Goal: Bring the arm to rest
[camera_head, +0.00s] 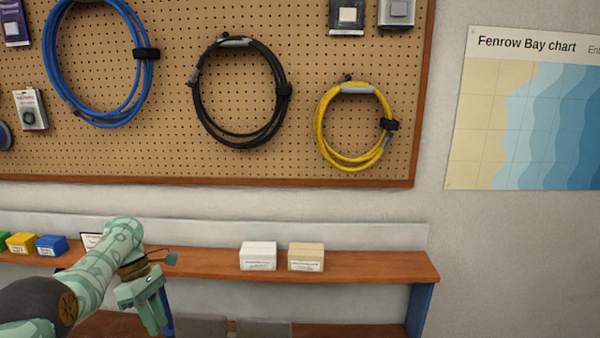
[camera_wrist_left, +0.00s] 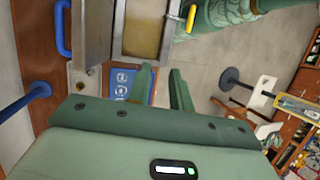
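My left arm comes in from the lower left of the head view, in front of the wooden shelf. Its green left gripper (camera_head: 158,318) points downward there and overlaps a blue upright of the shelf in the picture. In the left wrist view, the two fingers of the left gripper (camera_wrist_left: 163,88) stand apart with a gap between them. Nothing shows between the fingers but the background. My right gripper is in neither view.
A wooden shelf (camera_head: 375,267) carries a white box (camera_head: 258,255), a beige box (camera_head: 306,256) and small coloured boxes. Above hangs a pegboard (camera_head: 300,150) with blue, black and yellow cable coils. The left wrist view shows grey floor (camera_wrist_left: 215,60) and a blue handle (camera_wrist_left: 62,28).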

